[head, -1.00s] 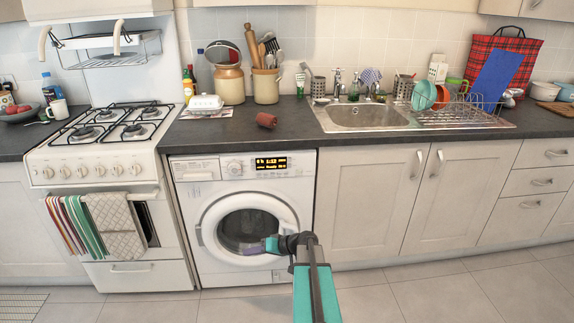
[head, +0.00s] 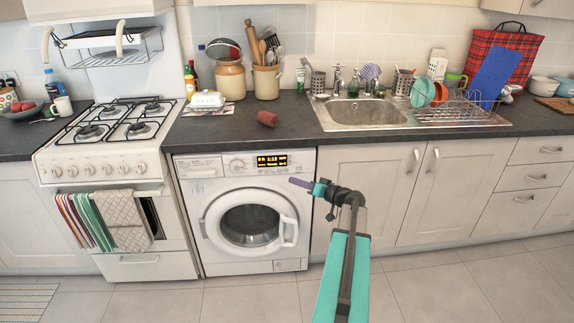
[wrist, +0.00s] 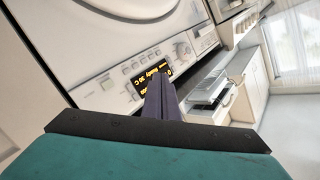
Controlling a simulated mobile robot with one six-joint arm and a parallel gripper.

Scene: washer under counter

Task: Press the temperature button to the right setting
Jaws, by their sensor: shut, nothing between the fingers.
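The white washing machine (head: 213,258) stands under the counter, its round door (head: 250,222) shut. Its top panel has a dial (head: 237,164) and a lit display (head: 272,161) with amber text. In the wrist view the panel appears upside down, with the display (wrist: 152,78), the dial (wrist: 182,48) and several small buttons (wrist: 108,85). The button labels are too small to read, so I cannot tell which is the temperature button. My gripper (head: 292,181) is shut and empty, its purple fingers pointing at the panel just below and right of the display. In the wrist view the fingertips (wrist: 158,80) overlap the display; contact cannot be told.
A white cooker (head: 120,200) stands to the left, and closed cupboards (head: 370,190) to the right. The tiled floor (head: 240,300) in front is clear.

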